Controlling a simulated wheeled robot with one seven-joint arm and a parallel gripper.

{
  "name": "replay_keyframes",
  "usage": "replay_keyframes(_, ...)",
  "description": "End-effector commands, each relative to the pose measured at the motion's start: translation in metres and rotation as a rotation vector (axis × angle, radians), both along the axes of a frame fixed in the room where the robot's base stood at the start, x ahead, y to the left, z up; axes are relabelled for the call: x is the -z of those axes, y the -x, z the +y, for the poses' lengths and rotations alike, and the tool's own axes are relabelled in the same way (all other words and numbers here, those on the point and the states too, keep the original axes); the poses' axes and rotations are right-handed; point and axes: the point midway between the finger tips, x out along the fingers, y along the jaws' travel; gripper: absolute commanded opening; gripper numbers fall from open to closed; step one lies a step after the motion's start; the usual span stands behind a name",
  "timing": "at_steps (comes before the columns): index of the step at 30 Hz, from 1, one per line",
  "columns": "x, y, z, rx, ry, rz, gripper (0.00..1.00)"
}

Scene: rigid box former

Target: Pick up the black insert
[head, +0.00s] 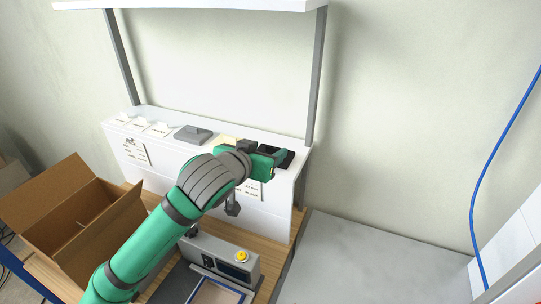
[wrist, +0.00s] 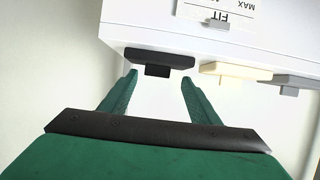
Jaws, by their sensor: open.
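The black insert (wrist: 160,58) is a flat dark block with a small tab (wrist: 156,71) on it, at the edge of the white shelf ledge in the wrist view. My gripper (wrist: 159,79) is open, its two green fingers apart on either side of the tab's line. The fingertips look just short of the insert, with nothing between them. In the head view the black insert (head: 289,157) sits at the right end of the white ledge, partly hidden by my gripper (head: 275,163).
A cream insert (wrist: 235,70) and a grey insert (head: 194,134) lie along the same ledge (head: 296,182), beside the black one. White pieces (head: 141,125) stand at its left end. An upright post (head: 316,80) rises close behind. An open cardboard box (head: 70,210) stands at lower left.

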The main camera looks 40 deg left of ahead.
Motion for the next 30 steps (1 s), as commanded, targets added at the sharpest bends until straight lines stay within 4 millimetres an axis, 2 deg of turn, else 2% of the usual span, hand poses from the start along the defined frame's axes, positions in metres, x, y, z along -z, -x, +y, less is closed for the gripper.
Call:
replay_keyframes(4,0.006,-0.016,0.0,0.005,0.0,0.001,0.56)
replay_keyframes(13,0.008,-0.017,0.005,-0.002,0.0,0.0,0.56)
replay_keyframes(18,0.008,-0.016,0.006,-0.004,0.001,0.0,0.16)
replay_keyframes(19,0.008,-0.016,0.006,-0.004,0.0,0.0,0.13)
replay_keyframes(30,0.005,-0.017,0.005,-0.001,0.001,0.0,0.13)
